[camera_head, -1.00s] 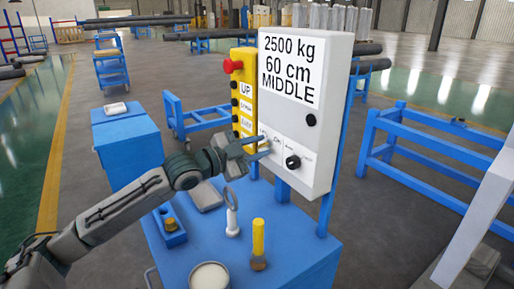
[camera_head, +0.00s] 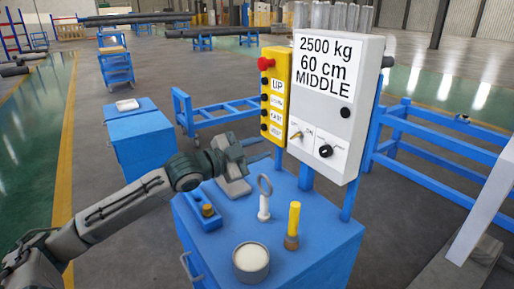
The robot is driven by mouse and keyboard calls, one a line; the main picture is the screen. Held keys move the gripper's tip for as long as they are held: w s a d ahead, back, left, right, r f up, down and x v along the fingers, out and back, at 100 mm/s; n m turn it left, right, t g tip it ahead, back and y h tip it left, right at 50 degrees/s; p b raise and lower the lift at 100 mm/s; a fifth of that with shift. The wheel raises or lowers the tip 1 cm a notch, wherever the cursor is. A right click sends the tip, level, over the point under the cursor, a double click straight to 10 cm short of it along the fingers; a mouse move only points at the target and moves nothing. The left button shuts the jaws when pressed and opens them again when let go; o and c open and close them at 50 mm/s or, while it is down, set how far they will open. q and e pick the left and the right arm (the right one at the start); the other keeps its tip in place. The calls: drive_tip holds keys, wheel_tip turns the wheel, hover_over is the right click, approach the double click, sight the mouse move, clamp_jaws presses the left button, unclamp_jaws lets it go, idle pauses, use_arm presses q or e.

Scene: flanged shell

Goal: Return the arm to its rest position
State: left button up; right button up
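My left arm comes in from the left, and its grey gripper (camera_head: 254,149) is in front of and left of the control panel (camera_head: 325,110), apart from it. Its two fingers seem spread with nothing between them. The white panel box carries a sign reading 2500 kg, 60 cm, MIDDLE, with a small switch (camera_head: 297,136) and a black knob (camera_head: 325,151) below. A yellow button box (camera_head: 275,95) with a red button stands at its left. My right gripper is not in view.
Below the gripper, a blue cabinet top (camera_head: 325,232) holds a ring-topped white tool (camera_head: 264,198), a yellow-handled tool (camera_head: 293,225), a round can (camera_head: 250,262) and a blue block (camera_head: 207,215). Another blue cabinet (camera_head: 142,145) is at left. Blue frames (camera_head: 425,150) stand at right.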

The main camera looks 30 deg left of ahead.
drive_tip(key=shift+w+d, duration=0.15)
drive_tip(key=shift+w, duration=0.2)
